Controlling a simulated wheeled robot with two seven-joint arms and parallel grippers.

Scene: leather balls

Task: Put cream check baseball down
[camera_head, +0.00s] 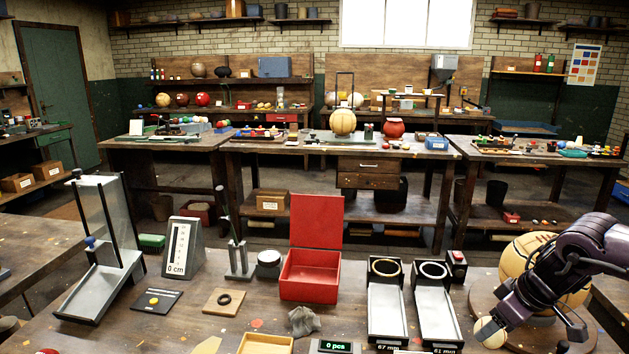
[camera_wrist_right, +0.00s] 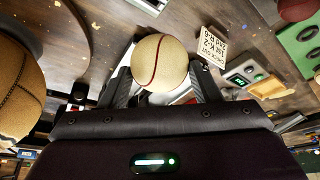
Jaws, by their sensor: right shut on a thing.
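The cream baseball (camera_head: 490,332) with a red seam is in my right gripper (camera_head: 501,322), low at the right of the head view. In the right wrist view the baseball (camera_wrist_right: 160,62) sits between the two fingers, which are shut on it. Whether it touches the table below cannot be told. My left gripper is not in view.
A large tan basketball (camera_head: 520,262) stands close behind my right gripper. Left of it are two metal ramps with rings (camera_head: 387,307), an open red box (camera_head: 310,275), a counter reading 0 pcs (camera_head: 335,346) and a wooden tray (camera_head: 265,344). A paper label (camera_wrist_right: 211,54) shows in the wrist view.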

